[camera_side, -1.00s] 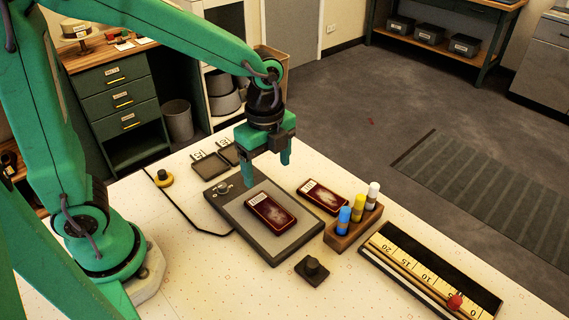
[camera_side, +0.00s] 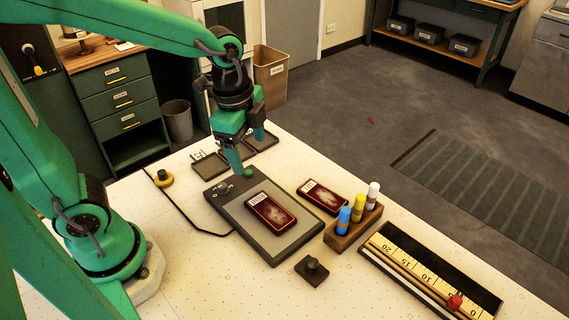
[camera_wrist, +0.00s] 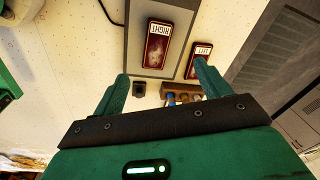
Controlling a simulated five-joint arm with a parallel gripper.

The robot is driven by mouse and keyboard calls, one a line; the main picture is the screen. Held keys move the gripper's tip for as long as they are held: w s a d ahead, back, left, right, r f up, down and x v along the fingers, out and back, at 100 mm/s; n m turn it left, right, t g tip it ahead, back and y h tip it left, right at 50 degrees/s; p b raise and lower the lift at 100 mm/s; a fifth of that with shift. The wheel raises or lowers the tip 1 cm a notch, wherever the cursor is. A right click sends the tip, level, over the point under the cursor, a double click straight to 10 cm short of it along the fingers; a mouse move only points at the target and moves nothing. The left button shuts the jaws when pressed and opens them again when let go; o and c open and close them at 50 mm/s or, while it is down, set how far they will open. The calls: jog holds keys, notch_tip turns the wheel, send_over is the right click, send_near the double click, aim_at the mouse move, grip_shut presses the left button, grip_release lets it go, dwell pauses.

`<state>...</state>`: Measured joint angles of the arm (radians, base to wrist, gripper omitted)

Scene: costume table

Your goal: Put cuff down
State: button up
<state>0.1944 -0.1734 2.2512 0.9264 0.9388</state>
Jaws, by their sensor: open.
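A dark red cuff (camera_side: 271,212) with a white label lies flat on the grey board (camera_side: 300,240). In the wrist view this cuff (camera_wrist: 158,44) has a label reading RIGHT. A second red cuff (camera_side: 324,196) lies on the white table beside the board; its label reads LEFT in the wrist view (camera_wrist: 200,58). My gripper (camera_side: 253,152) is open and empty, above the far left end of the board, apart from both cuffs. In the wrist view its fingers (camera_wrist: 165,85) are spread wide with nothing between them.
A wooden block (camera_side: 352,232) holds blue, yellow and white bottles. A small black knobbed piece (camera_side: 312,269) sits in front of the board. A ruler tray (camera_side: 430,275) lies at right. Small dark trays (camera_side: 212,165) stand at the back.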

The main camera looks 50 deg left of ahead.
jog(key=s+a+r+n+t, duration=0.4)
jog(key=s+n, duration=0.4)
jog(key=n, duration=0.5)
jog(key=shift+a+r, duration=0.9)
jog(key=shift+a, duration=0.1)
